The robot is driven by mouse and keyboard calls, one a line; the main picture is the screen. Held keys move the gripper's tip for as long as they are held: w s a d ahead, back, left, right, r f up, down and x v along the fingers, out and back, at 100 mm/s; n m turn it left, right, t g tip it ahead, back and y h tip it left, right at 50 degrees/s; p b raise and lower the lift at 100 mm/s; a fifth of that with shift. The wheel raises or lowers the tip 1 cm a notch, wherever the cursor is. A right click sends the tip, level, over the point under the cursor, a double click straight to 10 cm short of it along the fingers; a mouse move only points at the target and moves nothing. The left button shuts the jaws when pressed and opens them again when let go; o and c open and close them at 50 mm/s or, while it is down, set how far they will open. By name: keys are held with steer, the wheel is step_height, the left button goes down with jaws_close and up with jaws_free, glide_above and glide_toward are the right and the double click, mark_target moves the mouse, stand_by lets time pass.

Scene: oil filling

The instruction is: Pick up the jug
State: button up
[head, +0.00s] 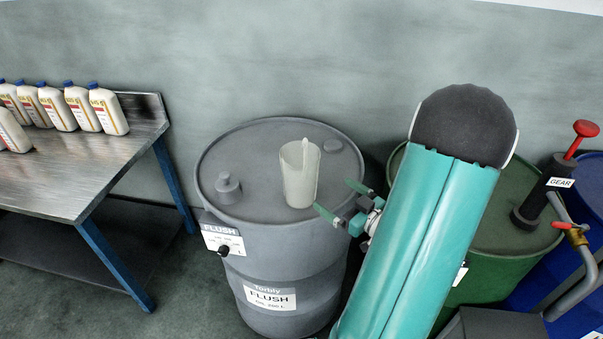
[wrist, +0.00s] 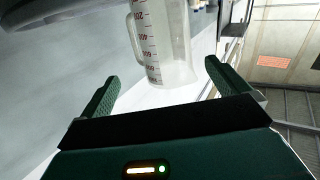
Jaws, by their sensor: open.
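The jug (head: 299,176) is pale, translucent and empty-looking. It stands upright on top of the grey drum (head: 250,150) labelled FLUSH. My gripper (head: 335,200) is open just to the right of the jug, its green fingers pointing toward it. In the wrist view the jug (wrist: 163,40) shows red measuring marks and a handle on its left side. There it lies ahead of and between the two green fingers of my gripper (wrist: 160,78), and nothing is held. The jug's upper part is cut off in the wrist view.
A metal workbench (head: 140,140) at left holds several white bottles (head: 55,108). A capped knob (head: 228,188) sticks up from the grey drum's top. A green drum (head: 500,225) with a GEAR pump (head: 540,190) and a blue drum (head: 575,290) stand at right.

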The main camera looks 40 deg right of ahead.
mark_target(314, 183)
steer(key=w, duration=0.5)
steer(key=w+a, duration=0.1)
steer(key=w, duration=0.1)
steer(key=shift+w, duration=0.25)
steer(key=w, duration=0.5)
steer(key=shift+w+a+r, duration=0.1)
steer(key=shift+w, duration=0.25)
steer(key=c, duration=0.7)
